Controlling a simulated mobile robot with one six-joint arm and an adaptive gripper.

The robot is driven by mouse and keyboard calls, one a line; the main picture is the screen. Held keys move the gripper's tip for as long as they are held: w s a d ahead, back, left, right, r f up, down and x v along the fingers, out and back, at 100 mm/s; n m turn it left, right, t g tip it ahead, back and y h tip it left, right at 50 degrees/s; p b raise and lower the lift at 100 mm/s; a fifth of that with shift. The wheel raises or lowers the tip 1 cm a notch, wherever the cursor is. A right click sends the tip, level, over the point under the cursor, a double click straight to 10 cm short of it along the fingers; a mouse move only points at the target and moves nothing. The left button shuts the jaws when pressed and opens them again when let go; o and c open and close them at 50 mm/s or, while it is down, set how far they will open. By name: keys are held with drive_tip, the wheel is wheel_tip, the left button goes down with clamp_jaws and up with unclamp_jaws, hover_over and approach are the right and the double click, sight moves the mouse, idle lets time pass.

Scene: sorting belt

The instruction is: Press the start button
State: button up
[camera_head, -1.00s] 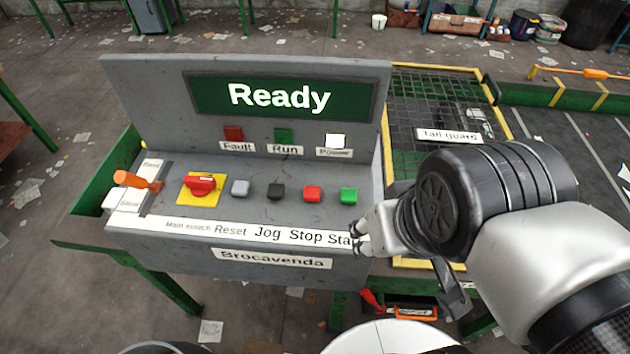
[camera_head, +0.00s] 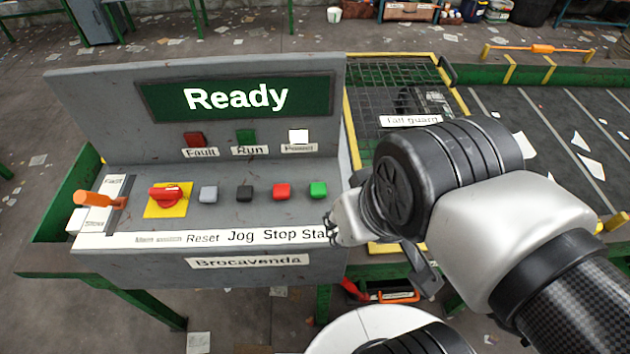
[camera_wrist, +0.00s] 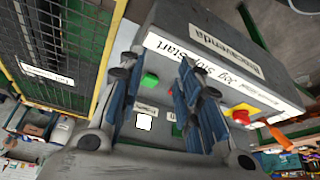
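The green start button (camera_head: 318,189) is the rightmost in the row on the grey control panel (camera_head: 130,261), above the partly hidden "Start" label (camera_head: 315,235). The display (camera_head: 237,97) reads "Ready". My gripper (camera_head: 336,226) is just in front of the panel's right end, near the green button and apart from it in the picture. In the wrist view, the green button (camera_wrist: 150,81) shows between the two spread fingers of my gripper (camera_wrist: 156,66). The gripper is open with nothing in it. Its depth from the button is hard to tell.
Left of the green button are a red stop button (camera_head: 282,190), a black jog button (camera_head: 244,193), a grey reset button (camera_head: 208,194) and a red main switch (camera_head: 166,194). An orange lever (camera_head: 98,199) is at the far left. A mesh tail guard (camera_head: 395,80) stands behind right.

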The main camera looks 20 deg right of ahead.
clamp_jaws()
idle(1.4)
